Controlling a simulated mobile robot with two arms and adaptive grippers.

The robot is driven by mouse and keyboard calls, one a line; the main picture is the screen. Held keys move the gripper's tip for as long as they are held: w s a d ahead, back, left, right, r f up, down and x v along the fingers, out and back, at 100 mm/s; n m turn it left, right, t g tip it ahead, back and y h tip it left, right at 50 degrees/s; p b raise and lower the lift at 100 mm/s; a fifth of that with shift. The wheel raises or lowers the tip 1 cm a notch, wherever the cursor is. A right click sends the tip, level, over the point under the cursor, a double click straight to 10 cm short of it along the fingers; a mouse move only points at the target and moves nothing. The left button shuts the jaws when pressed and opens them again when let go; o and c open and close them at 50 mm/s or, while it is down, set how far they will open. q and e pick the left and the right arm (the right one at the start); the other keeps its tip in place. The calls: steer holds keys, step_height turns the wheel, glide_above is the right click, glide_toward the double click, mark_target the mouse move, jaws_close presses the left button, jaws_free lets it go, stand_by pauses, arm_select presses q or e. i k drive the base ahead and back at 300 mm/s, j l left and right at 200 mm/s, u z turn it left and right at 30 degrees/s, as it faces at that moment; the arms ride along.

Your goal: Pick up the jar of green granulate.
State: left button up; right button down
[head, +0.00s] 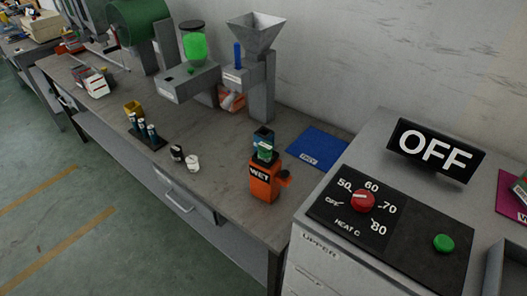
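A clear container with bright green contents (194,45) and a dark top sits upright on a grey machine (185,82) at the back of the bench. A smaller dark jar-like item with a green band (264,151) stands on top of an orange box marked WET (265,180) near the bench's right end. I cannot tell for sure from this view which of the two is the jar of green granulate. Neither of my grippers shows in the head view.
A grey hopper (257,32) stands beside the machine. A rack of blue-topped vials (147,135), small black and white pots (192,163) and a blue mat (312,146) are on the bench. A heater panel (392,220) and OFF sign (436,150) are at right.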

mark_target(265, 148)
steer(key=k+j+z, duration=0.2)
steer(key=j, duration=0.2)
steer(key=j+z, duration=0.25)
steer(key=j, duration=0.2)
steer(key=k+j+z, duration=0.2)
steer(key=j, duration=0.2)
